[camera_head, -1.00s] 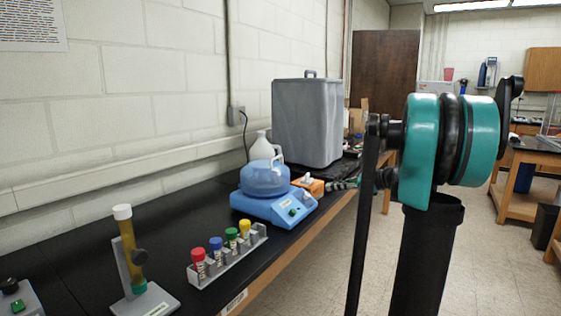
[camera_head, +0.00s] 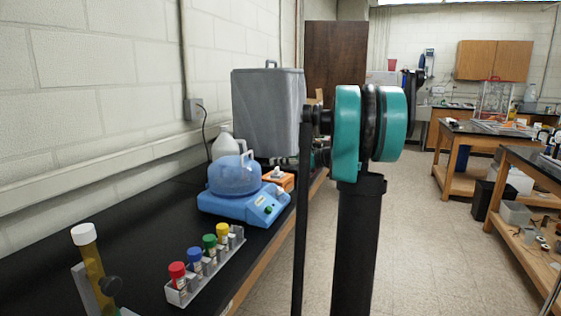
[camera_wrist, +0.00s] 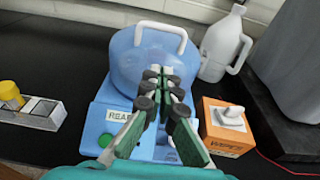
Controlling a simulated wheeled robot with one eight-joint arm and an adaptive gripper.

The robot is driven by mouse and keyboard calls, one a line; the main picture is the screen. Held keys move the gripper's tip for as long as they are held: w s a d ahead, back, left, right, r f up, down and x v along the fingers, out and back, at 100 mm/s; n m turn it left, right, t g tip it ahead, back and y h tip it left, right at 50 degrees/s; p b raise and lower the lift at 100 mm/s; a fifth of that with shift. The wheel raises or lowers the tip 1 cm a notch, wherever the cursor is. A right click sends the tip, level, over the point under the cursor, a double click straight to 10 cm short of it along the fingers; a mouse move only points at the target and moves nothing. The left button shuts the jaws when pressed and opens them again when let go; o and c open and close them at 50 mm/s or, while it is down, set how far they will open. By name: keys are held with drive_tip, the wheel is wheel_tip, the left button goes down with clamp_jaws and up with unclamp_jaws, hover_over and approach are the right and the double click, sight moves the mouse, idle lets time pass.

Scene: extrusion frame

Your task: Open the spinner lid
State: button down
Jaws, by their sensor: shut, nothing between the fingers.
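The spinner is a blue box base (camera_head: 255,208) with a translucent blue domed lid (camera_head: 234,175) that has a loop handle on top. The lid sits down on the base. In the wrist view the lid (camera_wrist: 140,55) fills the upper middle, with its white handle (camera_wrist: 160,27) standing at the top. My gripper (camera_wrist: 160,78) is shut and empty, with its fingertips overlapping the lid's front right part in the picture. I cannot tell whether they touch it. The fingers hide part of the base front. In the head view my arm hides most of the gripper.
An orange box (camera_wrist: 228,125) stands right of the spinner, with a white jug (camera_wrist: 225,45) behind. A large grey bin (camera_head: 268,115) stands farther back. A tube rack (camera_head: 205,265) with colored caps and a capped tube on a stand (camera_head: 90,265) are nearer. The black bench has bare space left.

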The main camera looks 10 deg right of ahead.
sight(255, 163)
drive_tip(key=x, duration=0.5)
drive_tip(key=shift+w+a, duration=0.1)
drive_tip(key=shift+a, duration=0.05)
drive_tip(key=shift+w+a+r, duration=0.4)
drive_tip(key=shift+a, duration=0.15)
drive_tip(key=shift+w+a+r, duration=0.4)
drive_tip(key=shift+a, duration=0.15)
drive_tip(key=shift+w+a+r, duration=0.2)
drive_tip(key=shift+a+r, duration=0.05)
